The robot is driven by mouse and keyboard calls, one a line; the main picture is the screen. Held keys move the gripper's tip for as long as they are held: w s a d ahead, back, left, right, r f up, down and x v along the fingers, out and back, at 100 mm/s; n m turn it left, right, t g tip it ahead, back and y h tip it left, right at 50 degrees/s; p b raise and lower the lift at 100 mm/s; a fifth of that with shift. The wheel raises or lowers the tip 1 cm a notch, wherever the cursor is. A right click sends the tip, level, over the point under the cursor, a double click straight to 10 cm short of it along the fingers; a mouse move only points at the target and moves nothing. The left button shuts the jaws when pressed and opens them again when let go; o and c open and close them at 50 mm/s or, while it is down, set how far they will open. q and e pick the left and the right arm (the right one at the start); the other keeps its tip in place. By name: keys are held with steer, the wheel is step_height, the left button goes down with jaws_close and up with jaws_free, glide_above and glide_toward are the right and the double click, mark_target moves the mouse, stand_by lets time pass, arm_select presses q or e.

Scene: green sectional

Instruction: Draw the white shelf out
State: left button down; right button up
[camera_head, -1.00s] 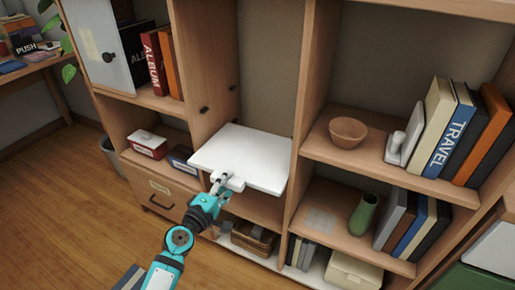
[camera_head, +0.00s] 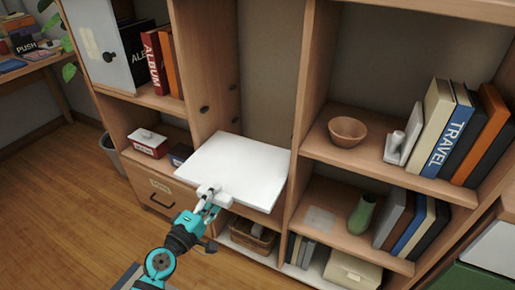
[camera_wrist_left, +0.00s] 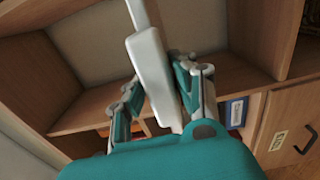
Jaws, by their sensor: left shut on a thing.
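The white shelf (camera_head: 238,170) is a flat board in the middle bay of the wooden bookcase. It juts out past the bay's front edge. My left gripper (camera_head: 208,200) is shut on the white handle (camera_head: 212,191) at the shelf's front edge. In the left wrist view the white handle (camera_wrist_left: 153,75) stands between the fingers of my left gripper (camera_wrist_left: 160,85). My right gripper is in neither view.
A cabinet door (camera_head: 97,40) stands at the upper left. A red box (camera_head: 148,143) sits left of the shelf, and a basket (camera_head: 252,236) sits below it. A brown bowl (camera_head: 347,131) and books fill the right bays. Open wood floor (camera_head: 60,200) lies at the left.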

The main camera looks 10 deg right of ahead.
arm_select(q)
steer(key=shift+v, duration=2.25)
steer(key=b+v, duration=0.6)
steer(key=v, duration=0.9)
steer(key=shift+s, duration=0.15)
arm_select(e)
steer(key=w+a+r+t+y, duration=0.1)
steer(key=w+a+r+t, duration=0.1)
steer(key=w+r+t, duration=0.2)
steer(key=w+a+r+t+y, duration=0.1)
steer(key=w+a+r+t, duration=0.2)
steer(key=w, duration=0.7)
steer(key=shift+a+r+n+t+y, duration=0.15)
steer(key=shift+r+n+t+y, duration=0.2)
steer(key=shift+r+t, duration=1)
